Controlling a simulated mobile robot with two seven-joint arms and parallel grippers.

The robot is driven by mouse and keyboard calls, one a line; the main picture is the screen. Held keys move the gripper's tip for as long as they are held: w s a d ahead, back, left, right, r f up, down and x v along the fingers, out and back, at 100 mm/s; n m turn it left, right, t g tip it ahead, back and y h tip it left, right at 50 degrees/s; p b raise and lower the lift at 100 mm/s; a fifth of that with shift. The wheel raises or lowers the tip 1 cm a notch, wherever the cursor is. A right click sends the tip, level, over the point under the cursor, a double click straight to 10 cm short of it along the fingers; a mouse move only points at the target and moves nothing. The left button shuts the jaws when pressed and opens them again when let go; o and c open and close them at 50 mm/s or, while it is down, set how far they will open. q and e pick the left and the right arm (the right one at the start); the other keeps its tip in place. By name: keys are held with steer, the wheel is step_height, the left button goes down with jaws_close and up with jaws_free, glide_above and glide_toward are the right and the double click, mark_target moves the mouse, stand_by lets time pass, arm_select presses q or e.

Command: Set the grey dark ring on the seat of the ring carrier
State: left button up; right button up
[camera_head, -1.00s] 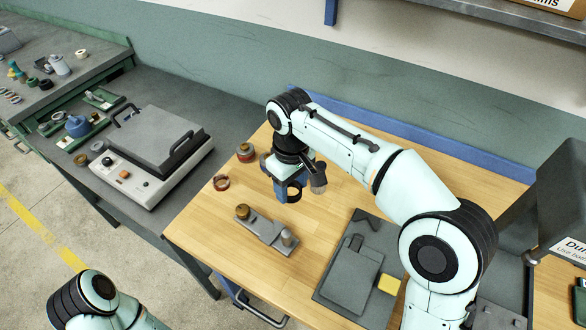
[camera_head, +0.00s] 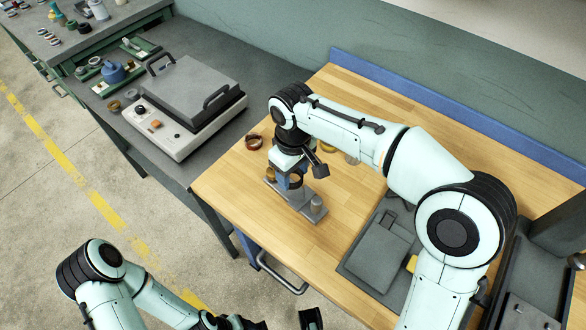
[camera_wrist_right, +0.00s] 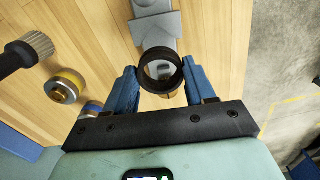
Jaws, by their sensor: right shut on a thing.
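My right gripper (camera_head: 292,180) is shut on the grey dark ring (camera_head: 297,182). In the right wrist view the ring (camera_wrist_right: 161,54) sits between the blue fingertips (camera_wrist_right: 160,88), its opening facing the camera. The ring carrier (camera_head: 300,205) is a grey bar on the wooden table, with a grey post (camera_head: 316,203) at its near end and a brass knob (camera_head: 270,174) at its far end.
A red-brown ring (camera_head: 254,142) lies on the table behind the gripper. A dark grey tray (camera_head: 378,258) is at the right. A grey lidded machine (camera_head: 187,103) stands on the left bench.

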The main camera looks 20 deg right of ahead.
step_height(320, 180, down, 2)
steer(key=shift+f+b, duration=0.25)
steer(key=shift+b, duration=0.6)
arm_select(q)
steer(key=shift+s+f+b, duration=0.3)
steer(key=shift+f+b, duration=0.1)
steer(key=shift+f, duration=0.55)
steer(key=shift+s+f+b, duration=0.3)
steer(key=shift+f+b, duration=0.05)
steer(key=shift+f, duration=0.6)
arm_select(e)
steer(key=shift+f, duration=1.3)
steer(key=o, duration=1.2)
arm_select(q)
steer(key=shift+r, duration=0.1)
arm_select(e)
step_height(320, 180, up, 5)
steer(key=p, duration=0.4)
steer(key=shift+f, duration=0.2)
arm_select(q)
step_height(320, 180, up, 7)
steer(key=w+p, duration=0.2)
steer(key=shift+w, duration=0.35)
arm_select(e)
step_height(320, 180, up, 3)
steer(key=shift+r, duration=0.2)
